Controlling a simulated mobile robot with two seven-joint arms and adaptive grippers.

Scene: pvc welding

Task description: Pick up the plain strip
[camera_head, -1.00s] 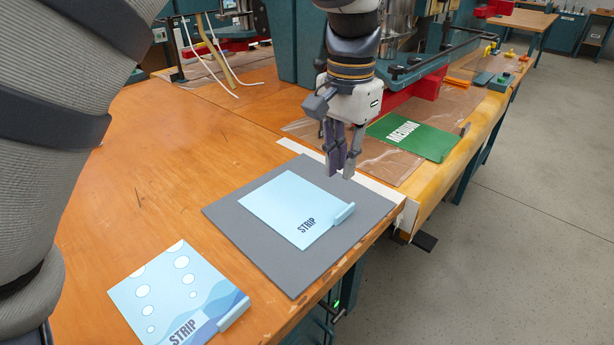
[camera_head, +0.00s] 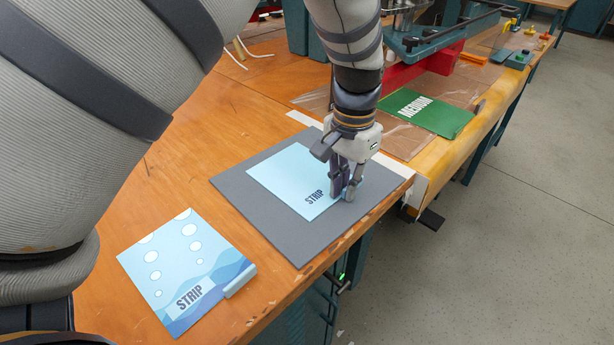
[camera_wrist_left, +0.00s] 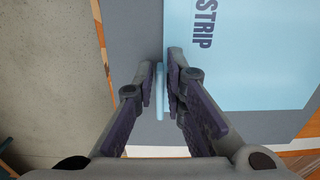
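The plain strip (camera_head: 290,178), a light blue sheet marked STRIP, lies flat on a grey mat (camera_head: 243,205). Its rolled edge tab is mostly hidden by my left gripper (camera_head: 343,196) in the head view. In the left wrist view, the tab (camera_wrist_left: 160,85) stands between the two fingertips of the left gripper (camera_wrist_left: 160,70), and the sheet (camera_wrist_left: 260,50) lies to the right. The fingers are parted, one on each side of the tab, with narrow gaps; I see no clear grip. My right gripper is not in view.
A patterned strip (camera_head: 190,262) with white ovals and waves lies on the wooden table (camera_head: 250,310) at lower left. A green sheet marked MEDIUM (camera_head: 435,112) lies on the bench at the back right. The table's front edge is close to the mat.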

